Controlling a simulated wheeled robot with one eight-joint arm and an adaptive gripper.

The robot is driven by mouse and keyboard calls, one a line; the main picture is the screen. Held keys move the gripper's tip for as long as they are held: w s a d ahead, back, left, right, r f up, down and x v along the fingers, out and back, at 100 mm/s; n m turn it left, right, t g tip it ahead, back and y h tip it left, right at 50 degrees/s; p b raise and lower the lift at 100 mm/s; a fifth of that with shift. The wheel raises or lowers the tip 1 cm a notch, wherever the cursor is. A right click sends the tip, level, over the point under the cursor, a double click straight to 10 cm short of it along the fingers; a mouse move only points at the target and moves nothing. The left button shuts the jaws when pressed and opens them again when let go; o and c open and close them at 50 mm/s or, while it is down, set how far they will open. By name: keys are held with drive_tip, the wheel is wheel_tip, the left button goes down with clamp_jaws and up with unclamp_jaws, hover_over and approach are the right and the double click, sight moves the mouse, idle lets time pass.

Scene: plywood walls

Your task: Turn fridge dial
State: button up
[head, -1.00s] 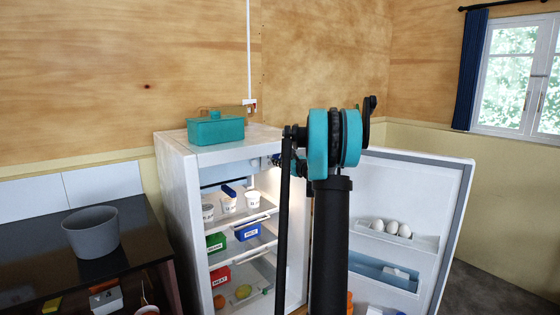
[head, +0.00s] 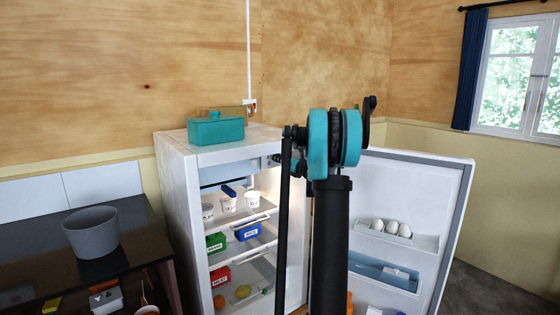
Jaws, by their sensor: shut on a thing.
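The white fridge (head: 182,205) stands with its door (head: 405,190) open to the right, and its inside is lit. My arm rises in front of the fridge and covers the right part of its inside. A small dark part of my gripper (head: 273,159) shows just left of the arm, at the top of the fridge opening. It is shut at the place of the fridge dial. The dial itself is too small and hidden to make out, so its setting cannot be told.
White cups (head: 252,199), green, blue and red boxes and fruit stand on the fridge shelves. Eggs (head: 391,228) sit in the door rack. A teal box (head: 215,130) is on top of the fridge. A grey pot (head: 91,234) stands on the dark counter at left.

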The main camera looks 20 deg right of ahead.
idle(0.5)
drive_tip(key=o, duration=1.2)
drive_tip(key=shift+c, duration=0.2)
drive_tip(key=v, duration=1.2)
